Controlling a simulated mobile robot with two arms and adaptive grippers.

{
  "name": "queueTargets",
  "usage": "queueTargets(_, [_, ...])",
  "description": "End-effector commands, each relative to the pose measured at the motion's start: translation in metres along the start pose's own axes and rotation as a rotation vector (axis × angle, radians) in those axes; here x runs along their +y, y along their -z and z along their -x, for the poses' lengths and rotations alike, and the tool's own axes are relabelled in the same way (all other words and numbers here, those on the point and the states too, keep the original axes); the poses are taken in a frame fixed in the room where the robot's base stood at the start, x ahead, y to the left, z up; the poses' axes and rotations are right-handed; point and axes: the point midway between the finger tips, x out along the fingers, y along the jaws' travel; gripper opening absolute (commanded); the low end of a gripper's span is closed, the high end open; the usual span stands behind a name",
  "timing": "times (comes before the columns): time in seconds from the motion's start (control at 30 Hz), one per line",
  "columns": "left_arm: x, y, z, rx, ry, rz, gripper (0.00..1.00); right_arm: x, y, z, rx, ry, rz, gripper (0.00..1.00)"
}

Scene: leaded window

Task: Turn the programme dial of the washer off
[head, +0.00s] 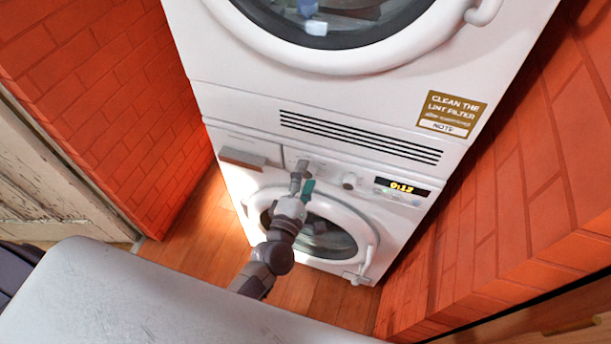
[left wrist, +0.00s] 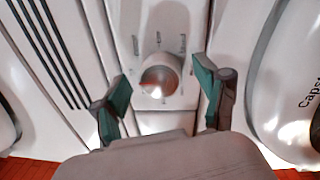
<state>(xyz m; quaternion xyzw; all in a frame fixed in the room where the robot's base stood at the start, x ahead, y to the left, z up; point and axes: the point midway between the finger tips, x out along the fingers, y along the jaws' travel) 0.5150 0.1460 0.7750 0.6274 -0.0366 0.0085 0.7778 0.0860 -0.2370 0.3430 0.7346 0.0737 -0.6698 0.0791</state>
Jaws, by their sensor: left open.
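The white washer (head: 232,186) stands under a second white machine. Its programme dial (left wrist: 160,75) is a round, light knob on the control panel, with small marks around it too blurred to read. In the left wrist view the dial lies between the two green-padded fingers of my left gripper (left wrist: 161,86), with a gap on each side. In the head view my left gripper (head: 303,178) reaches up to the panel and largely covers the dial. It is open and empty. I cannot tell how deep the dial sits between the fingers. My right gripper is not in view.
A small round knob (head: 349,181) and a lit display (head: 402,187) are right of my gripper. The washer's round door (head: 367,235) is below. The dryer (head: 225,100) is above. Brick walls (head: 100,90) stand close on both sides.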

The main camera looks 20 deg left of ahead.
Motion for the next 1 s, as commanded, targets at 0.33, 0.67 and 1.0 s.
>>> queueTargets(0.33, [-0.002, 0.000, 0.058, -0.001, 0.005, -0.002, 0.73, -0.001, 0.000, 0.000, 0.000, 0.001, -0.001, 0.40])
queueTargets(0.67, [-0.001, 0.000, 0.112, 0.000, 0.003, -0.001, 0.73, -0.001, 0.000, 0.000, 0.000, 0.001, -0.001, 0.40])
queueTargets(1.0, [0.000, 0.000, 0.120, 0.000, 0.001, 0.000, 0.73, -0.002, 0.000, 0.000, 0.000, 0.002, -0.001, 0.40])
